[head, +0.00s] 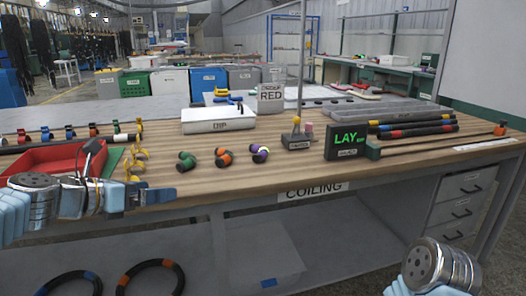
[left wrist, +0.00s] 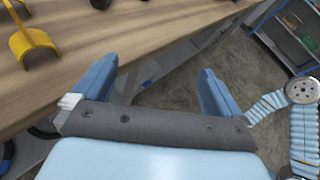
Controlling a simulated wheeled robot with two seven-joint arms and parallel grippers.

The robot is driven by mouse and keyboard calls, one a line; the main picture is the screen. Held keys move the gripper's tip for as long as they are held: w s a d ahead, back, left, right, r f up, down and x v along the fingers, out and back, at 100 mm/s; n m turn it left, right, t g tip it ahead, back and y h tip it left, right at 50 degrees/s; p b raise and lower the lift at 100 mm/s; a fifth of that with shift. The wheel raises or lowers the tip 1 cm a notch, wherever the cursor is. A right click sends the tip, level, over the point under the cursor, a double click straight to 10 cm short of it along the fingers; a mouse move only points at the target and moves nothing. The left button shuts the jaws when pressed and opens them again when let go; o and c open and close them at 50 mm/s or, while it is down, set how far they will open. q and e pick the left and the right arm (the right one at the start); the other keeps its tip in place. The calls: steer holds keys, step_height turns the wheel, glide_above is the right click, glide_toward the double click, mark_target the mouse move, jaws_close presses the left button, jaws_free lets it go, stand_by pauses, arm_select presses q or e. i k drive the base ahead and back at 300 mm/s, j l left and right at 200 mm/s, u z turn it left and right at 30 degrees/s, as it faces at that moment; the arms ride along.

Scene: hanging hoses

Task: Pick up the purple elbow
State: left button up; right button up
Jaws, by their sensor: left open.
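The purple elbow (head: 260,153) is a short fitting with a yellow part. It lies on the wooden bench at the right end of a row with an orange elbow (head: 223,156) and a green elbow (head: 187,160). My left gripper (head: 158,195) is at the bench's front edge, left of and nearer than the elbows. Its two blue fingers (left wrist: 158,88) are apart with nothing between them in the left wrist view. The purple elbow is not identifiable in that view. My right wrist shows at the lower right of the head view, but its fingers do not.
A red tray (head: 40,170) and yellow cradles (head: 137,165) stand near my left gripper; one cradle (left wrist: 30,42) shows in its wrist view. A white box (head: 218,119) is behind the elbows. Bench in front of the elbows is clear.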

mark_target(261, 152)
steer(key=i+l, duration=0.75)
